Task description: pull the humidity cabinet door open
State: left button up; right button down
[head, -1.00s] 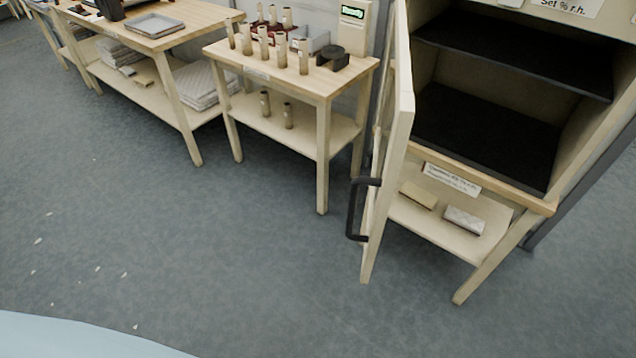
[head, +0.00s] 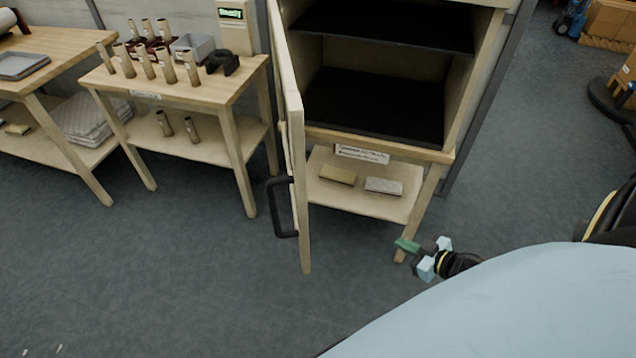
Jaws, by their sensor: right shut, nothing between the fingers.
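The humidity cabinet (head: 448,100) stands at the upper middle of the head view, with dark shelves inside and its front uncovered. Its door (head: 296,150) stands swung wide open at the cabinet's left side, seen nearly edge-on. The black door handle (head: 283,208) sits on the door's outer face and nothing touches it. My right gripper (head: 408,246) is low on the right, near the cabinet stand's front right leg and well apart from the handle. It is shut and empty. My left gripper is not in view.
A small table (head: 180,92) with several tubes stands left of the door, and a longer bench (head: 60,50) further left. The cabinet's lower shelf (head: 350,202) bears two small blocks. Boxes (head: 608,22) stand at the far right. The floor in front is clear.

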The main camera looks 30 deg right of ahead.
jog(key=w+a+r+n+y, duration=0.2)
jog(key=r+n+y, duration=0.15)
jog(key=r, duration=0.55)
jog(key=w+a+r+n+y, duration=0.1)
jog(key=w+r+n+y, duration=0.15)
jog(key=r+y, duration=0.45)
jog(key=s+a+r+n+g+y+p, duration=0.1)
jog(key=a+r+n+g+y, duration=0.2)
jog(key=r, duration=0.4)
jog(key=s+a+r+n+g+y+p, duration=0.1)
jog(key=s+a+r+g, duration=0.2)
jog(key=r, duration=0.4)
jog(key=w+x, duration=0.1)
jog(key=x, duration=1.3)
jog(key=shift+f+p, duration=0.2)
jog(key=shift+p, duration=0.15)
jog(key=shift+a, duration=0.15)
